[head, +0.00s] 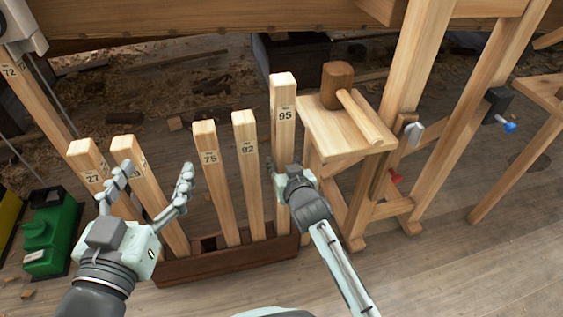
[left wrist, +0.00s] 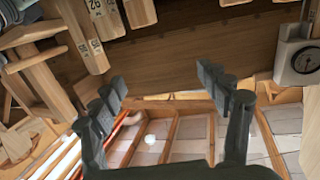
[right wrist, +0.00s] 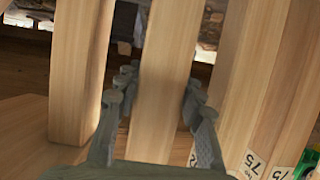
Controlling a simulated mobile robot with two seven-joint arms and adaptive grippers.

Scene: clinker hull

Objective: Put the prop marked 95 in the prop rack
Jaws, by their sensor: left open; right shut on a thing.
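The prop marked 95 (head: 284,120) is a pale wooden post, nearly upright at the right end of the prop rack. My right gripper (head: 292,180) is shut on it around its middle; the held post (right wrist: 163,85) stands between the fingers in the right wrist view. Its lower end is partly hidden behind the gripper, so I cannot tell whether it sits in a slot. The prop rack (head: 225,262) is a low dark brown box. My left gripper (head: 152,180) is open and empty, in front of the leftmost props; it also shows in the left wrist view (left wrist: 160,80).
Props 92 (head: 247,165), 75 (head: 214,175) and 27 (head: 95,170) stand by or in the rack, with another beside 27. A stool with a mallet (head: 337,85) stands close right of prop 95. A green box (head: 50,235) is at left. The right foreground floor is clear.

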